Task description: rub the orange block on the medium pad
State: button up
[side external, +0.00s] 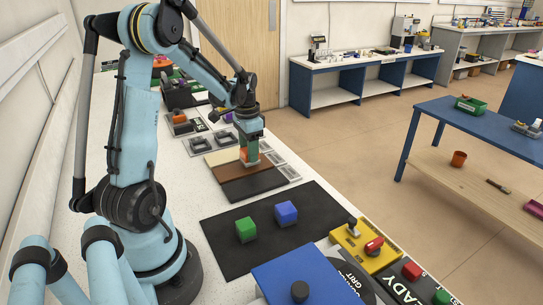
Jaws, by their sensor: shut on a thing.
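My gripper (250,156) points down over a set of three strip pads and is shut on the orange block (249,160). The fingers hide part of the block. The pads are tan (219,158), brown (232,171) and black (258,185), from back to front; the brown one lies in the middle. The block's lower end is at the brown pad, near its border with the tan one. I cannot tell whether it touches the surface.
A green block (246,230) and a blue block (286,213) sit on a black mat (225,258) in front. Grey square frames (199,145) lie behind the pads. A yellow box (352,255) with a red-handled switch and a blue panel (285,275) stand nearer the camera.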

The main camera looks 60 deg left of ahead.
jog(key=shift+s, duration=3.4)
jog(key=shift+f, duration=0.6)
jog(key=shift+w, duration=0.1)
jog(key=shift+w, duration=4.45)
jog(key=shift+s, duration=4.55)
jog(key=shift+w, duration=3.55)
